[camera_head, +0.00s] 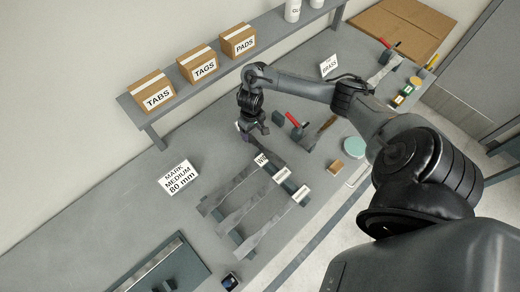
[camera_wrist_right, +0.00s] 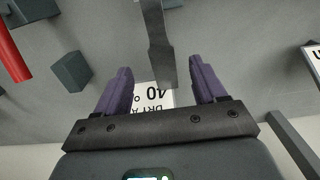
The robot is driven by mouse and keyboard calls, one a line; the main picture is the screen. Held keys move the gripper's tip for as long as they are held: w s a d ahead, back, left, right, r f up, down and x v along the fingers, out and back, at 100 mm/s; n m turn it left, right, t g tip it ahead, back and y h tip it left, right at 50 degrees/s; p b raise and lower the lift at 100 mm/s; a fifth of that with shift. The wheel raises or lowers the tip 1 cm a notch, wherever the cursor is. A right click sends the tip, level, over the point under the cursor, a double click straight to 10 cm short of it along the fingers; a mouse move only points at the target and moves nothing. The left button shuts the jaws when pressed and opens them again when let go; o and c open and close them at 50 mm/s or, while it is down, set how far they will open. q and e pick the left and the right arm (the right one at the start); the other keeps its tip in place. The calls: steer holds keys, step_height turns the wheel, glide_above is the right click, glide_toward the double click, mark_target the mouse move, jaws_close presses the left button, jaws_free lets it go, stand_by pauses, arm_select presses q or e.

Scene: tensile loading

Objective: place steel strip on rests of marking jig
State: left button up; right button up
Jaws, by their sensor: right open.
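My right gripper (camera_head: 248,133) is over the middle of the bench in the head view. In the right wrist view its purple fingers (camera_wrist_right: 160,88) stand apart. A grey steel strip (camera_wrist_right: 158,45) reaches in between them from the top, with a gap on both sides; I cannot tell its height. Several more grey strips (camera_head: 242,212) lie side by side on green bars, with white labels at their upper right ends. I cannot identify the marking jig with certainty; small dark blocks (camera_head: 297,133) stand right of the gripper, also in the wrist view (camera_wrist_right: 70,71). My left gripper is not in view.
A red-handled tool (camera_head: 292,119) lies near the blocks. A card (camera_head: 178,177) reads MARK MEDIUM 80 mm. Cardboard boxes (camera_head: 198,64) stand on the shelf behind. A dark frame (camera_head: 145,270) with small blocks is at the lower left. The bench between card and shelf is clear.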

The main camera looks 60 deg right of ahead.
mark_target(253, 141)
steer(key=f, duration=0.5)
steer(key=shift+s+a, duration=0.2)
steer(key=shift+s, duration=0.1)
steer(key=shift+f, duration=0.3)
steer(key=shift+c, duration=0.4)
jaws_close()
